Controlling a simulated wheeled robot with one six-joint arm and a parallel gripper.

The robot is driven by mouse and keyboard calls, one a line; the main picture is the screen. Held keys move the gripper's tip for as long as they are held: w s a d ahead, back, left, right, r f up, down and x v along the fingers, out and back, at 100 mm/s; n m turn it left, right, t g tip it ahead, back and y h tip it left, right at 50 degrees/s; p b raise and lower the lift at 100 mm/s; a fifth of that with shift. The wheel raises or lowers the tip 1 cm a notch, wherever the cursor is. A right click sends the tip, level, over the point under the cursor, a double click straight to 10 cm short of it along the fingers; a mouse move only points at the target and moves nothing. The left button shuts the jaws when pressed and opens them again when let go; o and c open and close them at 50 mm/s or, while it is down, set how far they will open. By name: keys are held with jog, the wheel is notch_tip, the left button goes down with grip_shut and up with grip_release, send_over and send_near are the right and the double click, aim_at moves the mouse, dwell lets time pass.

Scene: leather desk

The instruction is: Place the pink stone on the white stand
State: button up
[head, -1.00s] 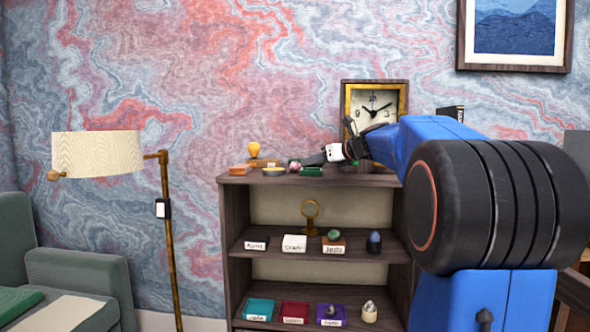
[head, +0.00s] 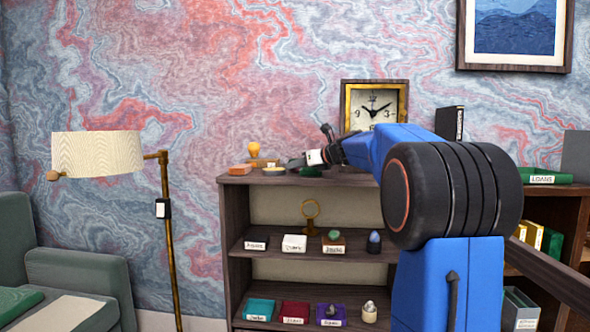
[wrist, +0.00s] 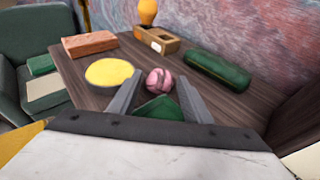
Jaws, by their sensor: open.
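The pink stone (wrist: 160,79), round with darker veins, rests on the wooden top of the shelf unit. In the wrist view it sits between the tips of my open gripper (wrist: 157,90), with no clear contact. In the head view my gripper (head: 298,162) is low over the shelf top and hides the stone. The white stand (head: 294,243) is a small block with a label on the middle shelf, below my gripper. Nothing is visible on top of it.
On the shelf top are a yellow dish (wrist: 109,72), a reddish brick (wrist: 90,45), a dark green roll (wrist: 217,72) and a green piece (wrist: 160,108) near the fingers. A clock (head: 375,106) stands behind. A jade-green stone (head: 334,235) sits right of the white stand.

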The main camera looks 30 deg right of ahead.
jog(key=c, duration=1)
